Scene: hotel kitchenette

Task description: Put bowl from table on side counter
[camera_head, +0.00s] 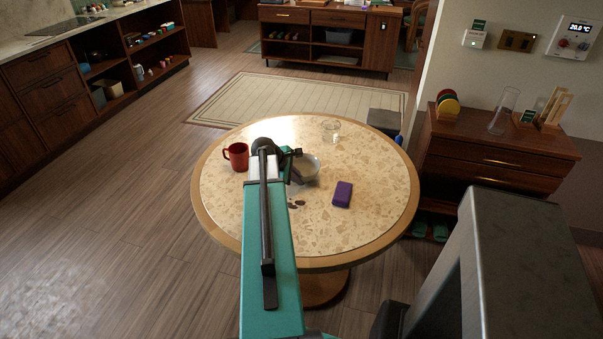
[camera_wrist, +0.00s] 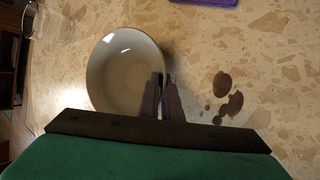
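A pale, empty bowl (camera_head: 309,167) is at the middle of the round table (camera_head: 369,224), partly hidden by my arm. In the wrist view the bowl (camera_wrist: 122,62) is seen from above, its right rim at my fingers. My gripper (camera_wrist: 162,80) has its two dark fingers close together, one on each side of that rim, and looks shut on it. In the head view my gripper (camera_head: 296,167) is at the bowl. I cannot tell whether the bowl touches the table. A wooden side counter (camera_head: 493,160) stands right of the table.
The table also bears a red mug (camera_head: 237,156), a clear glass (camera_head: 331,130), a purple box (camera_head: 342,194) and dark spots (camera_wrist: 229,97). The side counter holds coloured discs (camera_head: 448,104), a glass vase (camera_head: 504,110) and a wooden rack (camera_head: 554,108); its front middle is bare.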

